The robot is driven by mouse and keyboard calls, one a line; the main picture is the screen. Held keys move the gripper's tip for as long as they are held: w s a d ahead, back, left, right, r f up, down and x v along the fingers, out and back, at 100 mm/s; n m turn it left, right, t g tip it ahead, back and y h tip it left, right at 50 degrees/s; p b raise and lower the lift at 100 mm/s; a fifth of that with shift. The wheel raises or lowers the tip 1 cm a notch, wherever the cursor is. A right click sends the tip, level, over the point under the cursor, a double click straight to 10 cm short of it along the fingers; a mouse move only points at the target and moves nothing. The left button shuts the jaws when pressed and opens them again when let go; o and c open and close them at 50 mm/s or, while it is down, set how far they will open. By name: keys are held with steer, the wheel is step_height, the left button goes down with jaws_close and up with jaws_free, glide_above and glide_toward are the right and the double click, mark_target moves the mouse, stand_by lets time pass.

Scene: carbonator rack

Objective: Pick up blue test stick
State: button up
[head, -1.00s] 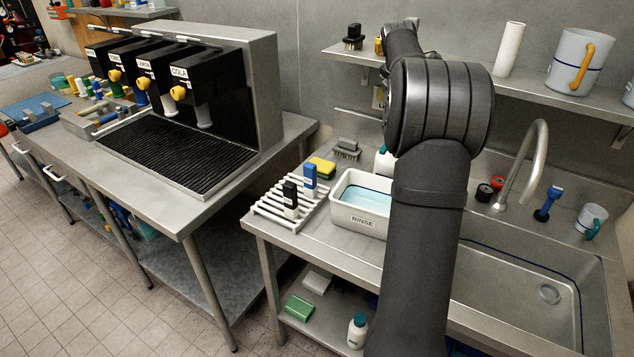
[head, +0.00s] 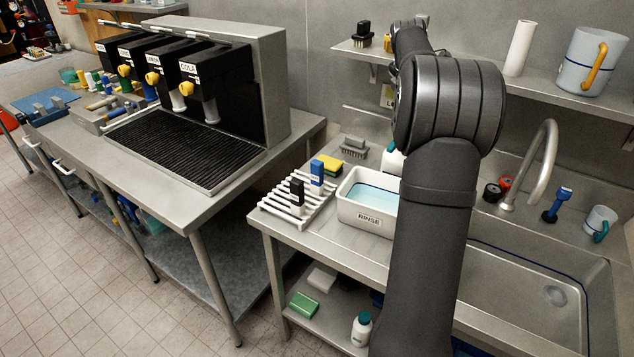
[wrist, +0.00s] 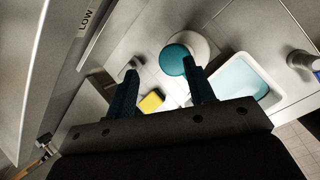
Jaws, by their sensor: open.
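A blue stick with a pale label (head: 317,175) stands upright in the white slatted rack (head: 268,208) on the sink counter. I take it for the blue test stick. A similar black stick (head: 297,192) stands beside it, nearer the front. My gripper is hidden behind my arm in the head view. In the wrist view my gripper (wrist: 160,70) is open, its two dark fingers apart with nothing between them. Below it are the yellow sponge (wrist: 152,100) and a white bottle with a teal cap (wrist: 174,60). I cannot make out the blue stick in the wrist view.
The rinse tub (head: 367,214) stands right of the rack, and a grey brush (head: 354,147) behind it. A wall shelf (head: 475,75) hangs above, holding a jug (head: 588,60) and a paper roll (head: 519,47). The sink (head: 520,290) and curved faucet (head: 549,160) are at the right.

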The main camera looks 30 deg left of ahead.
steer(key=shift+a, duration=0.1)
steer(key=s+a+f+m+g, duration=0.3)
steer(key=s+a+m, duration=0.4)
steer(key=a, duration=0.4)
steer(key=m+g, duration=0.3)
steer(key=m, duration=0.1)
glide_above(317, 173)
steer(key=w+a, duration=0.1)
step_height(317, 173, down, 18)
steer(key=shift+w+d+r, duration=0.1)
steer(key=shift+w, duration=0.05)
jaws_close()
